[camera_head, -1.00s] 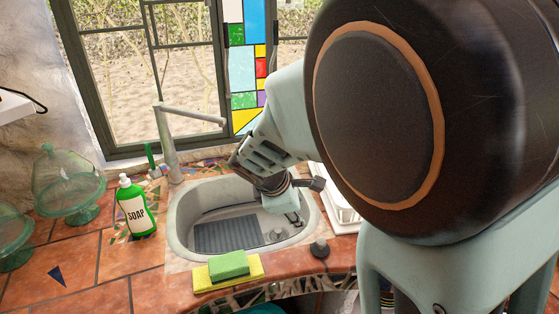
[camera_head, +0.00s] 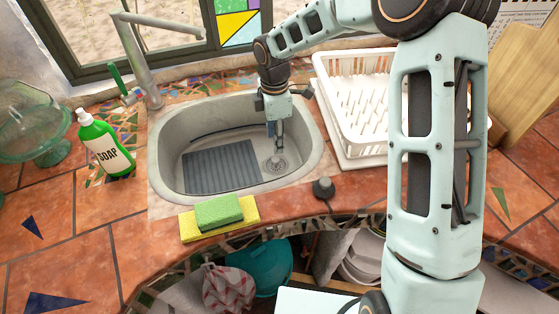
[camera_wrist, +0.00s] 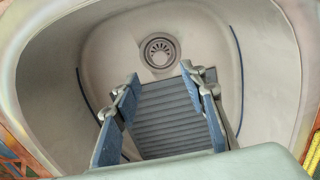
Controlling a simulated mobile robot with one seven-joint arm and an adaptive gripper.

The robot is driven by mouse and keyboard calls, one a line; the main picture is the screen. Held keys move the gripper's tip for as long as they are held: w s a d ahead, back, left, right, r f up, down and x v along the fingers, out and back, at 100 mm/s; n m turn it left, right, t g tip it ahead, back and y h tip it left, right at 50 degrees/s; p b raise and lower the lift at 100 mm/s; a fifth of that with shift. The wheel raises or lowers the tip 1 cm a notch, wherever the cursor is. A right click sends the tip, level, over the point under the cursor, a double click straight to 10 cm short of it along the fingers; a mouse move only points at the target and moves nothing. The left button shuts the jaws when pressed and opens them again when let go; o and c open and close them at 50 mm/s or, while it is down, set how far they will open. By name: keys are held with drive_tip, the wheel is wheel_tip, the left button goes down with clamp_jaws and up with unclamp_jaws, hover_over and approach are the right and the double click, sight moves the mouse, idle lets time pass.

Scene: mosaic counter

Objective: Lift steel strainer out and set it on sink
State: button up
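The steel strainer (camera_head: 275,164) appears as a round slotted metal piece in the drain at the right of the sink floor. In the wrist view the strainer (camera_wrist: 160,50) lies beyond my fingertips, near the top of the picture. I cannot tell how loosely it sits. My gripper (camera_head: 279,146) hangs down inside the sink basin, just above and close to the strainer. In the wrist view my gripper (camera_wrist: 160,80) has its two fingers wide apart with nothing between them. The pale sink (camera_head: 160,140) has a broad rim set in the tiled counter.
A ribbed grey mat (camera_head: 221,168) lies on the sink floor. A green sponge on a yellow cloth (camera_head: 246,213) is at the front rim, with a dark knob (camera_head: 324,188) to its right. The soap bottle (camera_head: 104,147), faucet (camera_head: 140,60) and white dish rack (camera_head: 350,105) surround the sink.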

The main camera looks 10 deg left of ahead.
sight(276, 159)
wheel_tip(276, 159, down, 9)
drive_tip(key=shift+d+f, duration=0.1)
drive_tip(key=shift+d, duration=0.05)
idle(0.4)
drive_tip(key=shift+c, duration=0.4)
clamp_jaws()
